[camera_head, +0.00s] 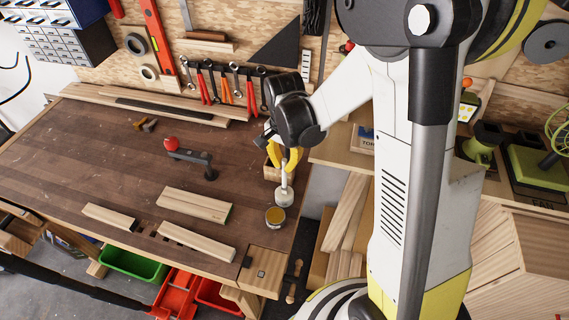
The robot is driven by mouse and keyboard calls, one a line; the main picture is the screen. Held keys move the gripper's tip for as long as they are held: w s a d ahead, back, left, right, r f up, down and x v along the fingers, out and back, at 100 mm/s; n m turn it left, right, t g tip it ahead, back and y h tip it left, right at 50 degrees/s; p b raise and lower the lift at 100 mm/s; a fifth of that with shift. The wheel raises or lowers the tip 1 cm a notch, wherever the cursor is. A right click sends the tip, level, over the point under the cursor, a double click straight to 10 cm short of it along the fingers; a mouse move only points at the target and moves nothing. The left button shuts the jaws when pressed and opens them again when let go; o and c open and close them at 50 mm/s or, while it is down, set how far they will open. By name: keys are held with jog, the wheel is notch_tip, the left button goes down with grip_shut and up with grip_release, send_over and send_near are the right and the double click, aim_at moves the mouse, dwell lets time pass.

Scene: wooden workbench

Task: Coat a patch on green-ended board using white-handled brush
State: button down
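The green-ended board (195,205) lies on the bench, its narrow green edge at its right end. My gripper (285,165), with yellow fingers, is over the bench's right side, right of the board. A white-handled brush (285,196) points down from between the fingers, which look closed on its upper part. Their contact is small and partly hidden. A round can (275,216) with amber contents stands just below and left of the brush's lower end. I cannot tell if the brush touches it.
Two plain boards lie nearby, one left (110,217) and one in front (196,242). A red-knobbed clamp (190,157) stands behind the green-ended board. The bench's left side is mostly clear.

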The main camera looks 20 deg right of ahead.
jog(key=shift+r+p, duration=2.35)
jog(key=shift+r, duration=1.15)
jog(key=shift+s+f, duration=0.1)
